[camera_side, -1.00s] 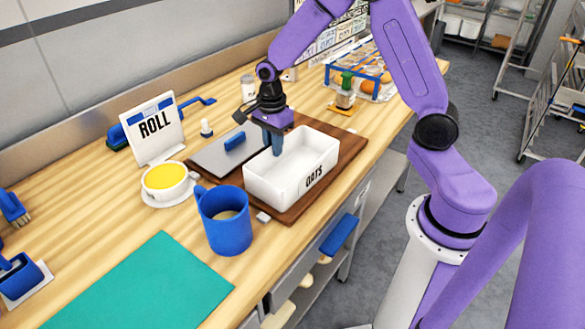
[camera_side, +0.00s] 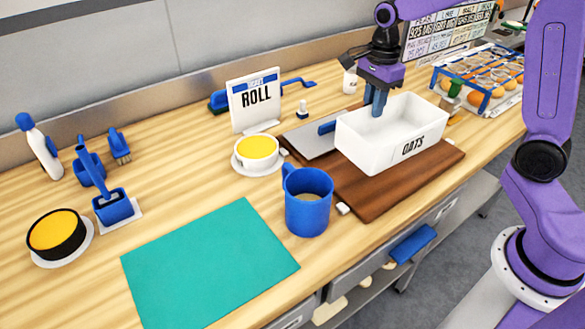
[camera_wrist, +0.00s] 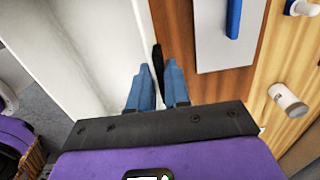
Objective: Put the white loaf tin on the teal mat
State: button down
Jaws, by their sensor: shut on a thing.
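The white loaf tin (camera_side: 375,150), marked OATS, appears raised a little above the brown wooden board (camera_side: 390,205) in the side view. My gripper (camera_side: 376,110) is at its back left wall, shut on that wall, with one finger inside the tin. In the wrist view the tin (camera_wrist: 85,45) fills the left part, its wall running between my fingers (camera_wrist: 158,78). The teal mat (camera_side: 208,265) lies flat and empty at the front of the table, left of the tin.
A blue mug (camera_side: 307,210) stands between mat and board. Behind it are a yellow-filled white cup (camera_side: 256,150) on a saucer and the ROLL sign (camera_side: 255,102). A grey sheet with a blue handle (camera_side: 326,127) lies on the board. A black-rimmed yellow bowl (camera_side: 56,232) sits left of the mat.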

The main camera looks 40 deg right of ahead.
notch_tip(320, 180, up, 5)
jog(key=shift+r, duration=0.2)
jog(key=a+n, duration=2.6)
jog(key=a, duration=0.2)
jog(key=s+a+n, duration=0.5)
jog(key=a+n, duration=0.3)
jog(key=s+a+n, duration=0.4)
jog(key=a+n, duration=0.3)
jog(key=a, duration=0.1)
jog(key=shift+d+f, duration=0.2)
jog(key=shift+f, duration=8.2)
jog(key=c, duration=1.1)
grip_release()
